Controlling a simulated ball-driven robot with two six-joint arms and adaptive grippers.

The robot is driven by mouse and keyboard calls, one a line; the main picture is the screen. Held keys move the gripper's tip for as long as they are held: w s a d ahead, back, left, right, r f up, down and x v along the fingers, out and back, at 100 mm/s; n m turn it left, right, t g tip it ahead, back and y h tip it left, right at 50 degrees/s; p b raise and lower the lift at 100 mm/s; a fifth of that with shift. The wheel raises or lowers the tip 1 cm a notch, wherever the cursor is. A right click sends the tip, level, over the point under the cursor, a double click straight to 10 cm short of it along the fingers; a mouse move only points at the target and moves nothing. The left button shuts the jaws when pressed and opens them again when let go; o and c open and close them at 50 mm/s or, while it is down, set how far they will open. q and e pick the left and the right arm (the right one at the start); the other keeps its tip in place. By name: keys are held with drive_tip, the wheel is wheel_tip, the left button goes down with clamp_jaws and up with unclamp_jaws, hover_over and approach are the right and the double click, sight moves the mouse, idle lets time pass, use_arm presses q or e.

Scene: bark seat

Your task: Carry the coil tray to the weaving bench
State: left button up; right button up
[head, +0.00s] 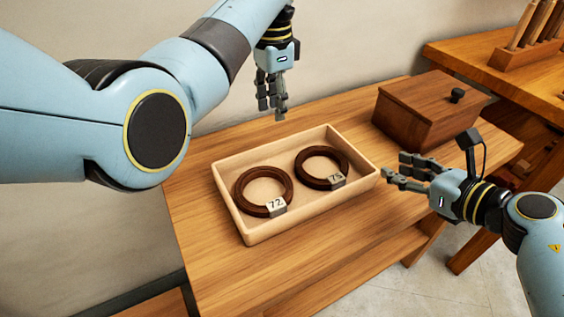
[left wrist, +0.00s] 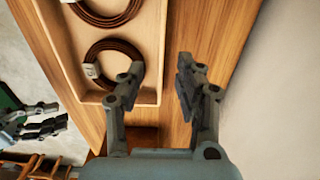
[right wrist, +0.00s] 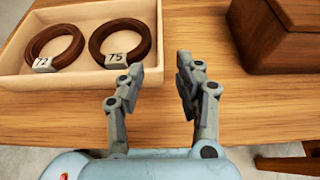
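The coil tray (head: 250,237) is a pale, shallow box on a wooden table, holding two dark brown coils. The left coil (head: 241,189) has a tag reading 72; the right coil (head: 310,167) has a tag that reads 75 in the right wrist view (right wrist: 118,57).
A lidded wooden box (head: 425,118) with a dark knob stands right of the tray. A second wooden bench (head: 490,75) at the upper right carries a rack (head: 525,52) of upright tools. Bare tabletop (head: 300,262) lies in front of the tray. A wall runs behind.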

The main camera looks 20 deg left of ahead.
sight(274, 142)
drive_tip(key=shift+w+a, duration=0.25)
use_arm(q)
drive_tip(key=shift+w+a, duration=0.1)
drive_tip(key=shift+w, duration=0.05)
drive_tip(key=shift+r, duration=0.1)
use_arm(e)
drive_tip(key=shift+s+d, duration=0.1)
